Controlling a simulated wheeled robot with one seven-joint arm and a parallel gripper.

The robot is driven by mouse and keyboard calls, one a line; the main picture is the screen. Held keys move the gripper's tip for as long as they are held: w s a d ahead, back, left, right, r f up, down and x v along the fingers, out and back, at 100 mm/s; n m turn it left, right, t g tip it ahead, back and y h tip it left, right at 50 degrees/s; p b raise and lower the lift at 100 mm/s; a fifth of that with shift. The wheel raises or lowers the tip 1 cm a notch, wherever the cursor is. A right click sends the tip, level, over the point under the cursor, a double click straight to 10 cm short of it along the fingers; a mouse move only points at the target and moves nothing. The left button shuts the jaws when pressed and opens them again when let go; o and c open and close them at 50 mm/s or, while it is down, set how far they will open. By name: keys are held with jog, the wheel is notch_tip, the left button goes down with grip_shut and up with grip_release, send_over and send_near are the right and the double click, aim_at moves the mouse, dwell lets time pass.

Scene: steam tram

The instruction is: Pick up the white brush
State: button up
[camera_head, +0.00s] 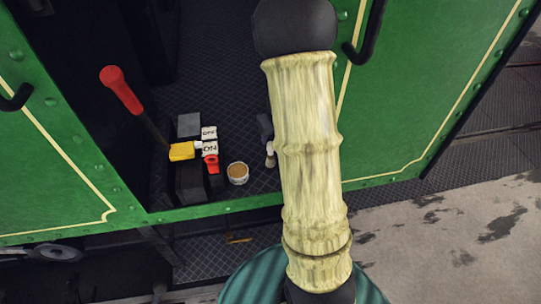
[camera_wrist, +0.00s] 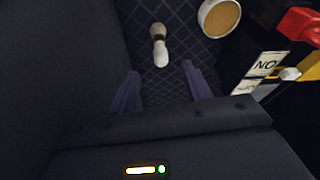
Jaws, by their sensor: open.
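The white brush (camera_wrist: 160,48) lies on the dark diamond-patterned floor, near the top middle of the wrist view. In the head view the brush (camera_head: 270,157) shows only as a small pale shape at the left edge of my arm, partly hidden. My gripper (camera_wrist: 163,86) is open, its two purple fingers apart with nothing between them. In the wrist view the brush appears beyond the fingertips, roughly in line with the gap. In the head view my gripper is mostly hidden behind my arm.
A white cup with brown content (camera_head: 238,172) stands left of the brush. Green tram walls (camera_head: 420,110) flank the opening.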

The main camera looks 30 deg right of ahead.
aim_at(270, 151)
jog(key=x, duration=0.7)
jog(key=shift+r, duration=0.1)
jog(key=shift+w+p+x, duration=0.2)
jog(key=shift+p+x, duration=0.25)
jog(key=shift+x, duration=0.9)
jog(key=shift+w+p+x, duration=0.15)
jog(key=shift+p+x, duration=0.25)
jog(key=shift+x, duration=0.9)
jog(key=shift+r, duration=0.1)
grip_shut()
jog(key=shift+r, duration=0.1)
